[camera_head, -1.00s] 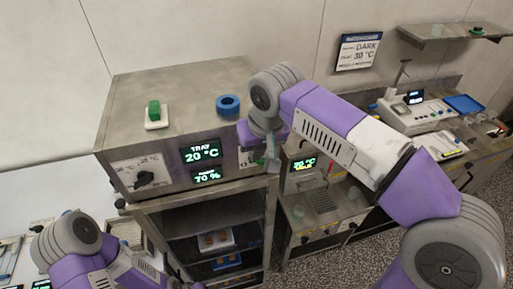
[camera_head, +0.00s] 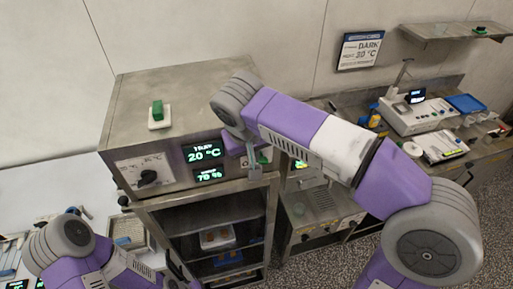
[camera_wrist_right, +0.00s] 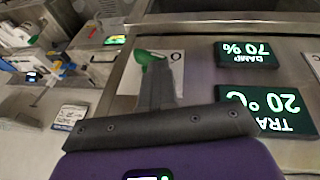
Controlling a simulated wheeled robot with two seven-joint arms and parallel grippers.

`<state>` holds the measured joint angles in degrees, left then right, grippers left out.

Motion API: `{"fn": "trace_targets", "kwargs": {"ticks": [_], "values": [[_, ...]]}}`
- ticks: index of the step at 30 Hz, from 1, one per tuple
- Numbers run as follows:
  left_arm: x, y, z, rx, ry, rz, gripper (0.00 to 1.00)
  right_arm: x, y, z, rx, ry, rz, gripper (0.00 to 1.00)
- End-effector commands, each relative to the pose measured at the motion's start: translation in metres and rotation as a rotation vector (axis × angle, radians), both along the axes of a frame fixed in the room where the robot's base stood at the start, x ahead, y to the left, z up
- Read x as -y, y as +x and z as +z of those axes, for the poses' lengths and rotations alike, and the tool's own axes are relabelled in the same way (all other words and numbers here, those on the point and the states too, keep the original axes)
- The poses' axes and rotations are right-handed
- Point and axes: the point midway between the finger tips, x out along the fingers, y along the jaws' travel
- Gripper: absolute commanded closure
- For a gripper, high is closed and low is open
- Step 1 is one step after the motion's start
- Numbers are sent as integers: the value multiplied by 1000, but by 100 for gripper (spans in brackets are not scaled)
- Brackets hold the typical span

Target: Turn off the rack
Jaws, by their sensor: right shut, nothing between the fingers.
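The rack (camera_head: 125,110) is a grey metal cabinet with lit green displays reading TRAY 20 °C (camera_head: 203,152) and 70 % (camera_head: 209,175). A black dial (camera_head: 147,177) is on its front left. In the right wrist view a green switch lever (camera_wrist_right: 147,57) stands out from a white plate (camera_wrist_right: 172,78) marked O, beside the displays. My right gripper (camera_wrist_right: 158,75) is shut and empty, its tips at the lever; I cannot tell whether they touch it. In the head view my right gripper (camera_head: 255,165) is at the rack's front right. My left gripper is out of view.
A green block on a white base (camera_head: 158,113) stands on the rack's top. Trays (camera_head: 217,238) sit on the open shelves below. A neighbouring machine (camera_head: 318,212) stands close on the right, partly behind my right arm. A bench with instruments (camera_head: 420,115) is farther right.

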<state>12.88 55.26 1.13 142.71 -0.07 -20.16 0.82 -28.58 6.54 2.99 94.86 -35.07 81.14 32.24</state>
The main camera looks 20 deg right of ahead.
Motion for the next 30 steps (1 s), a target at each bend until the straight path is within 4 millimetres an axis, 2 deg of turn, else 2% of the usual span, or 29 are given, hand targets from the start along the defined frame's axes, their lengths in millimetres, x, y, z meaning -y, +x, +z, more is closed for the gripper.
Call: {"fn": "trace_targets", "kwargs": {"ticks": [6, 30], "values": [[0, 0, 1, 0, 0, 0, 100, -1, -1, -2, -6, -53, -3, 100], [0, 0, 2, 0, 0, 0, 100, -7, -1, -7, -3, -49, -10, 100]]}}
